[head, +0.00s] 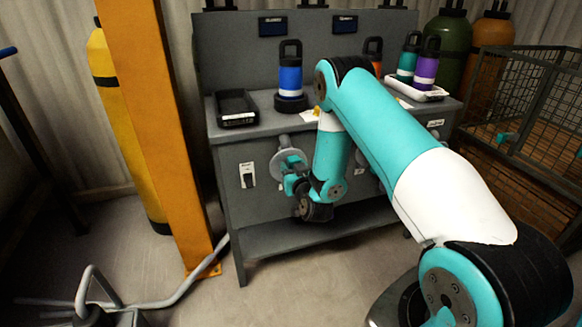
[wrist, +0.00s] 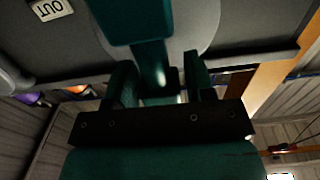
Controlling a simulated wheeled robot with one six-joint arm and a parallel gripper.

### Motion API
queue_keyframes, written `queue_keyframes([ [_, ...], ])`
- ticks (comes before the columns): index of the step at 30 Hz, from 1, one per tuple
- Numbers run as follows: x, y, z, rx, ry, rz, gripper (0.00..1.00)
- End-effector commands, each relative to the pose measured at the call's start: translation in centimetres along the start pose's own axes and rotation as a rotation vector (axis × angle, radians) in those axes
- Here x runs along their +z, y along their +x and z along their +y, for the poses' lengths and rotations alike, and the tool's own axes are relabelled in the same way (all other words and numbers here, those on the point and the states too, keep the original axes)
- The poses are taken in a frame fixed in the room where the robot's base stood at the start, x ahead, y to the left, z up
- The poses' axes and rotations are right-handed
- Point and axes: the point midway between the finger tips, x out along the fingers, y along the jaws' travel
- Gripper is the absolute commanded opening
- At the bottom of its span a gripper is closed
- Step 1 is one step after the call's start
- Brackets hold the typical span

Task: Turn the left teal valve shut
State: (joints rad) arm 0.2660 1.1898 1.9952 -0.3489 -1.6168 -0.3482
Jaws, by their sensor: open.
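The left teal valve sits on the front of the grey bench, at a round grey flange (head: 286,163) in the head view. Its teal handle (wrist: 152,65) fills the upper middle of the wrist view and reaches down between my fingers. My gripper (wrist: 157,78) is open, with one finger on each side of the handle. Whether either finger touches it I cannot tell. In the head view my gripper (head: 294,186) is at the valve, and my wrist hides part of it. My arm also covers much of the bench front to the right.
A blue bottle (head: 290,78), a black tray (head: 236,108) and a white tray (head: 418,91) with bottles stand on the bench top. An orange post (head: 155,130) rises at the left. A wire cage (head: 525,95) stands at the right.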

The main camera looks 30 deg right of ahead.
Motion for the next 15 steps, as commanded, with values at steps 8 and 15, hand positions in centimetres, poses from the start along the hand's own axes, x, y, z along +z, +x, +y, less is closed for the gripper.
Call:
queue_keyframes([
  [8,-0.01,0.00,0.05,0.001,0.000,0.000,0.28],
  [15,0.03,-0.02,-0.03,0.000,0.004,0.000,0.15],
])
